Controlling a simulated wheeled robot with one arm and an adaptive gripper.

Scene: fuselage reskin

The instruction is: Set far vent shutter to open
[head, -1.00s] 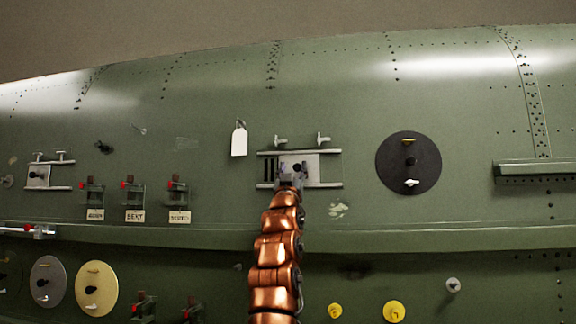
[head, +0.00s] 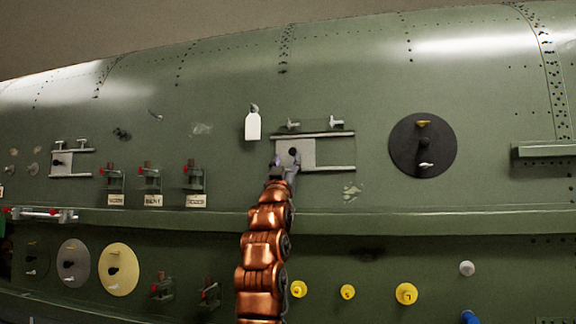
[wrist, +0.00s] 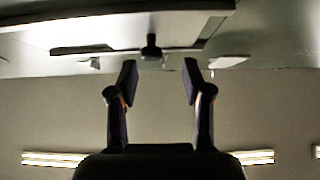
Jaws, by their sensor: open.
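A vent shutter with a pale sliding plate (head: 306,157) and a dark knob (head: 293,152) sits between two horizontal rails in the head view. The plate is at the left end of the rails; bare green skin shows at the right. No slats show. My gripper (head: 284,163) is at the plate's lower left, close to the knob. In the wrist view my gripper (wrist: 160,70) is open and empty, with the dark knob (wrist: 151,45) beyond the fingertips, between their lines. A second, similar shutter (head: 62,163) is at the far left.
A white tag (head: 253,126) hangs above left of the middle shutter. A black disc (head: 423,145) is at the right. Several red-marked switches (head: 193,174) with labels are at the left. A ledge (head: 400,222) runs below.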

